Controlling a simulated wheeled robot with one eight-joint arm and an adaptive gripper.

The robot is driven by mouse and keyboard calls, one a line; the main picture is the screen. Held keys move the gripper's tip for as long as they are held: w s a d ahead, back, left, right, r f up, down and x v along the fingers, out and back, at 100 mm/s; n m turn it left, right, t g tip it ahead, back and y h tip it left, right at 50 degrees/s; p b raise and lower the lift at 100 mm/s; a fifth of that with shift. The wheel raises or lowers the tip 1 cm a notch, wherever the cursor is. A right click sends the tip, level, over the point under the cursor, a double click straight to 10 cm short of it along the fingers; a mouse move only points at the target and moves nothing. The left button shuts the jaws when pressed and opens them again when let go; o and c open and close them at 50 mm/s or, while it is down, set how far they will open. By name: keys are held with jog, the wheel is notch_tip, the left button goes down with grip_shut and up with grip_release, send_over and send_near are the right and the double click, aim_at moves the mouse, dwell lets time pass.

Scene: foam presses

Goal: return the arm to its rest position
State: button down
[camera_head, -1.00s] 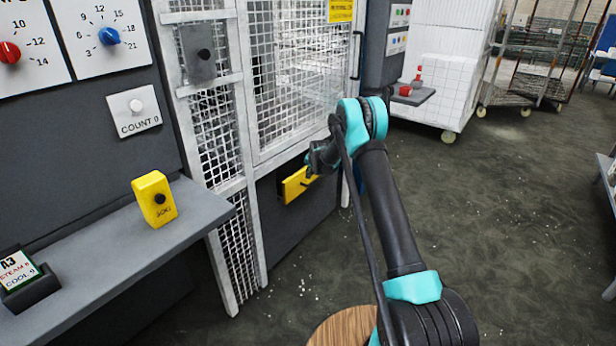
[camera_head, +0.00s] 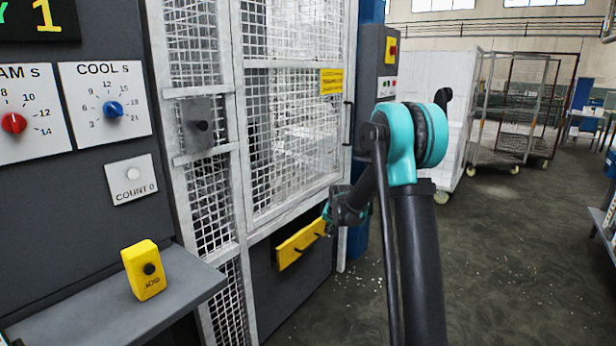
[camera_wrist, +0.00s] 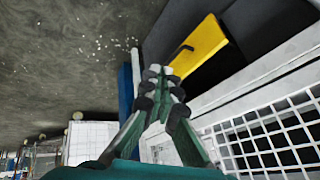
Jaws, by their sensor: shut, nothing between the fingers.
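My gripper (camera_wrist: 160,72) is shut and empty in the wrist view, with its dark fingertips close together. In the head view my arm is folded, with a teal elbow high at centre right. The gripper end (camera_head: 335,215) hangs below the elbow, partly hidden by my own links. It is in front of the press, a little to the right of a yellow drawer panel (camera_head: 297,245) with a dark handle. The yellow panel also shows beyond the gripper in the wrist view (camera_wrist: 202,45). I cannot tell the exact gap between them.
A mesh guard door (camera_head: 295,130) stands left of my arm. A grey shelf (camera_head: 110,308) holds a yellow box with a black knob (camera_head: 145,270).

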jog(key=s+d+n, duration=0.1)
jog(key=s+d, duration=0.2)
jog(key=s, duration=1.1)
jog(key=s+d+n+g, duration=0.1)
jog(key=s+d, duration=0.3)
jog(key=s, duration=1.1)
jog(key=s+d+f+n+g+h, duration=0.1)
jog(key=s+d, duration=0.2)
jog(key=s, duration=1.1)
jog(key=shift+s+d+n, duration=0.15)
jog(key=shift+d+n, duration=0.25)
